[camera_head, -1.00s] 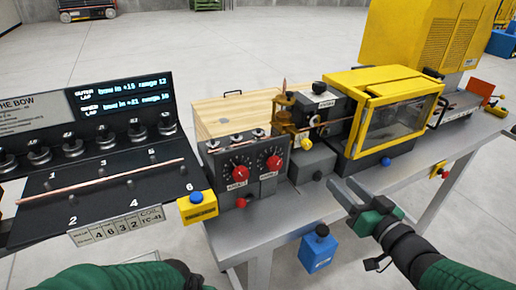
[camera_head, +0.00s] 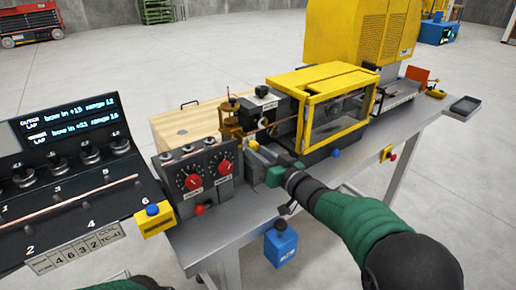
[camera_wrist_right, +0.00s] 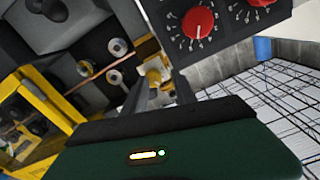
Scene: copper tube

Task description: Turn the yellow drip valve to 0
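The yellow drip valve (camera_head: 253,144) is a small yellow knob at the front of the machine, just right of the red-dial panel. It also shows in the right wrist view (camera_wrist_right: 155,76), just beyond my fingers. My right gripper (camera_head: 254,157) reaches in to it from the front right and partly covers the area below it. In the right wrist view its fingers (camera_wrist_right: 158,92) look apart, with the yellow knob between or just past their tips. I cannot tell if they touch it. The valve's scale is not readable. My left gripper is out of view.
The panel with two red dials (camera_head: 193,182) stands close left of my right gripper. The yellow-framed guard (camera_head: 295,84) is close on the right. A copper tube (camera_head: 285,123) runs behind. A yellow box with a blue button (camera_head: 154,220) sits at the bench's front left.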

